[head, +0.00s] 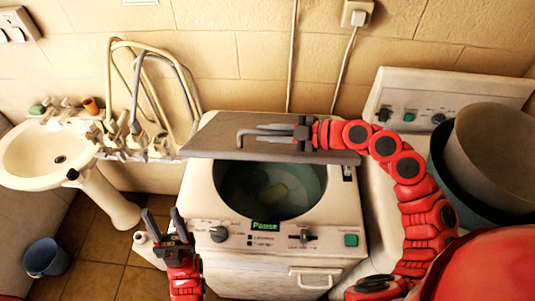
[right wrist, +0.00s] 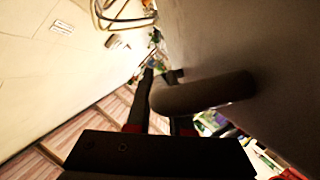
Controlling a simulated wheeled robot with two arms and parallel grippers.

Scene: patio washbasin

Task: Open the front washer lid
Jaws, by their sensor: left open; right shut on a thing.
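The front washer (head: 268,265) is white, with knobs and a lit green display on its panel. Its grey lid (head: 215,135) is raised at the back, and the round tub opening (head: 270,188) shows dark, with something pale inside. My right gripper (head: 272,131) reaches across the lid from the right, shut on the lid's grey bar handle (head: 244,134). The handle (right wrist: 205,93) also shows as a rounded bar in the right wrist view, beside the broad lid surface (right wrist: 260,40). My left gripper (head: 164,220) is open and empty, left of the washer's front panel.
A white washbasin (head: 38,150) with hoses and taps stands at the left. A blue bucket (head: 46,258) is on the tiled floor. A second machine (head: 450,95) at the right carries large basins (head: 495,150). A wall socket (head: 357,14) with a cord is behind.

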